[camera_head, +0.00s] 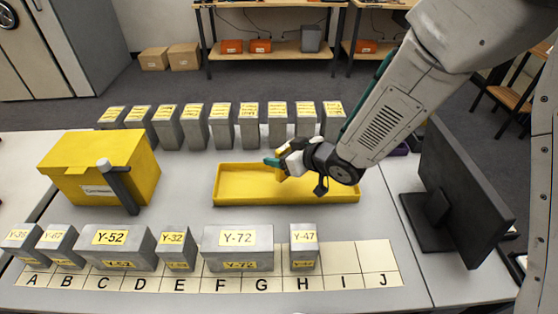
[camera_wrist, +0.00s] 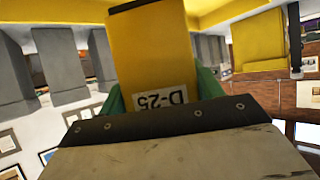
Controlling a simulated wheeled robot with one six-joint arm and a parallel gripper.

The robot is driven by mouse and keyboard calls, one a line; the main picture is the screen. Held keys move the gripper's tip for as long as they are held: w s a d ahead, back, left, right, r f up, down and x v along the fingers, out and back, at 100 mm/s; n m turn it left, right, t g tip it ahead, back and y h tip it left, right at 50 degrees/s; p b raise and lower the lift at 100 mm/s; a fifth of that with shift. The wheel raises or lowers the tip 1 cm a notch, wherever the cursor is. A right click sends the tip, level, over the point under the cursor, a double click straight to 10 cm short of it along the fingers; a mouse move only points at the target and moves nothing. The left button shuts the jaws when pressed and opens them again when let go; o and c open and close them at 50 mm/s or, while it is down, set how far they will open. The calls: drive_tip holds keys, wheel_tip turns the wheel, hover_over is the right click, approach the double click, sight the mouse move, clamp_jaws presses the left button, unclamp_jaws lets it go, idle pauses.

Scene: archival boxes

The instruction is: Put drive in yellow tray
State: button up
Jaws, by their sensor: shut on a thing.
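The drive is a yellow block with a white label reading D-25, upside down in the wrist view (camera_wrist: 155,45). My gripper (camera_wrist: 160,97) is shut on it, with a green finger on each side of its labelled end. In the head view my gripper (camera_head: 278,160) is over the yellow tray (camera_head: 228,198), near its back edge. There the drive is mostly hidden by the gripper, and I cannot tell whether it touches the tray. The tray is long, shallow and open, and its visible floor looks empty.
A yellow lidded box (camera_head: 95,172) with a black handle-like bar (camera_head: 118,184) stands at left. Grey boxes line the back, and labelled grey boxes such as Y-72 (camera_head: 238,247) stand on the lettered strip (camera_head: 340,280) in front. A black monitor (camera_head: 460,185) stands at right.

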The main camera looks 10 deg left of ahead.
drive_tip(key=shift+w+a+f, duration=0.1)
drive_tip(key=shift+f, duration=1.65)
drive_tip(key=shift+f, duration=0.15)
drive_tip(key=o, duration=1.1)
drive_tip(key=shift+d+r, duration=0.2)
drive_tip(key=shift+r, duration=0.1)
drive_tip(key=v, duration=1.1)
drive_tip(key=shift+s+d, duration=0.2)
drive_tip(key=shift+s, duration=0.05)
